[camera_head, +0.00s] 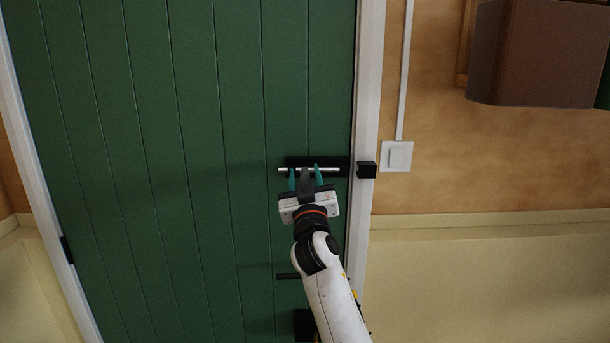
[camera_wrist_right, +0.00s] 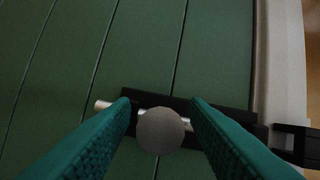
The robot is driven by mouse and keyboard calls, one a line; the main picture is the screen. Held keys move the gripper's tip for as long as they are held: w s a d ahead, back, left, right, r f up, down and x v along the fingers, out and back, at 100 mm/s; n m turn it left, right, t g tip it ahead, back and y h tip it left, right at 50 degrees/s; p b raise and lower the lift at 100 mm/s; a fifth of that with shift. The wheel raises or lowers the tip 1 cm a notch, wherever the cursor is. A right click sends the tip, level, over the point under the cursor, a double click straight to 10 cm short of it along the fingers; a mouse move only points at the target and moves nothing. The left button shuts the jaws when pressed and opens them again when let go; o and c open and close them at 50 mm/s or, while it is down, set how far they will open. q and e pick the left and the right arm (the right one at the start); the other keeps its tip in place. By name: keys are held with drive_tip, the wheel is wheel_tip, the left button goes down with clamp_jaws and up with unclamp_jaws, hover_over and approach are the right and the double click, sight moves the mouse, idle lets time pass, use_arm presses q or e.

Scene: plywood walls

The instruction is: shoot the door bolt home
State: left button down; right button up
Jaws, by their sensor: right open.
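The door bolt is a silver rod (camera_head: 331,170) on a black backplate (camera_head: 343,164) on the green door (camera_head: 200,120). It lies level, and its right end stops short of the black keeper (camera_head: 367,170) on the white frame. In the right wrist view the rod's left end (camera_wrist_right: 103,105) sticks out past the plate, and a round grey knob (camera_wrist_right: 161,131) faces me. My right gripper (camera_head: 305,178) is open, with its teal fingers either side of the knob; I cannot tell whether they touch it. The keeper shows at the right (camera_wrist_right: 297,142). My left gripper is out of view.
A white light switch (camera_head: 397,156) is on the tan wall right of the frame. A brown box-like cabinet (camera_head: 535,52) juts out at upper right. A dark door handle (camera_head: 288,276) is below the bolt, beside my right arm.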

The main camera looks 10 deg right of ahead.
drive_tip(key=shift+c, duration=0.3)
clamp_jaws()
drive_tip(key=shift+s+d+p, duration=0.25)
drive_tip(key=shift+d+p, duration=0.2)
drive_tip(key=shift+d, duration=0.9)
drive_tip(key=shift+s+d+p, duration=0.25)
drive_tip(key=shift+d+p, duration=0.2)
drive_tip(key=shift+d, duration=0.85)
drive_tip(key=shift+a, duration=0.1)
drive_tip(key=shift+c, duration=0.8)
unclamp_jaws()
drive_tip(key=shift+o, duration=1.1)
drive_tip(key=shift+d, duration=0.25)
drive_tip(key=shift+a, duration=0.1)
